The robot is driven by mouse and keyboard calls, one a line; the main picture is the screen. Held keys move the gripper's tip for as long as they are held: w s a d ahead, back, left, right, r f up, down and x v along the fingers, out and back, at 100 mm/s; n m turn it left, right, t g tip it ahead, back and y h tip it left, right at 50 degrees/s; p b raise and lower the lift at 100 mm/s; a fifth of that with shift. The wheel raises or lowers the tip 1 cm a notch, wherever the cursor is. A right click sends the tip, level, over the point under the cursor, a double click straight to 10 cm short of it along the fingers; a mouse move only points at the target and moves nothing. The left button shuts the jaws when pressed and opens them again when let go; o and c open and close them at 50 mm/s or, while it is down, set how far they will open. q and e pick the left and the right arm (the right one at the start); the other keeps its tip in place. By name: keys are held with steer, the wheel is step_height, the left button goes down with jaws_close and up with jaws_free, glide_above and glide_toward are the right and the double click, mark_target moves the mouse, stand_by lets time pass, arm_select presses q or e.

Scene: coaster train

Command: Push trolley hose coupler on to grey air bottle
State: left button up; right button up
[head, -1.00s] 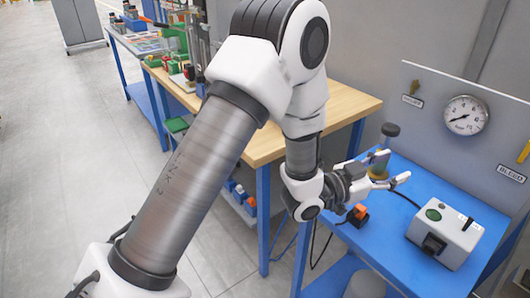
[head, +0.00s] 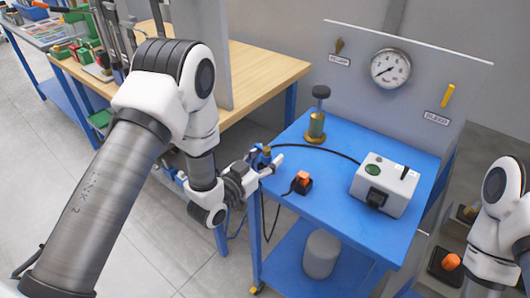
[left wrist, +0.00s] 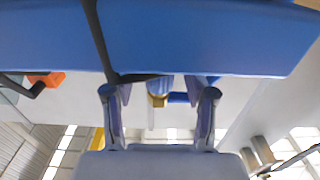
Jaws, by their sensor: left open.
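The trolley hose coupler (head: 262,155), blue with a brass part, is at the left edge of the blue trolley top. A black hose (head: 318,149) runs to it from the grey box. My left gripper (head: 270,168) is open at the coupler. In the left wrist view, the coupler (left wrist: 158,88) shows between the two open fingers (left wrist: 160,105); contact cannot be told. A plain grey cylinder (head: 321,253) stands on the trolley's lower shelf; I cannot tell if it is the air bottle. My right arm shows at the right edge, but its gripper is out of view.
The blue trolley top (head: 335,185) carries an olive-and-brass post (head: 316,127) with a dark knob, an orange-and-black switch (head: 302,182) and a grey box (head: 385,185). A panel with a gauge (head: 390,69) stands behind. A wooden bench (head: 265,75) is at the left.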

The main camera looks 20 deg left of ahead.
arm_select(q)
steer(key=shift+w+d, duration=0.1)
steer(key=shift+w, duration=0.05)
jaws_close()
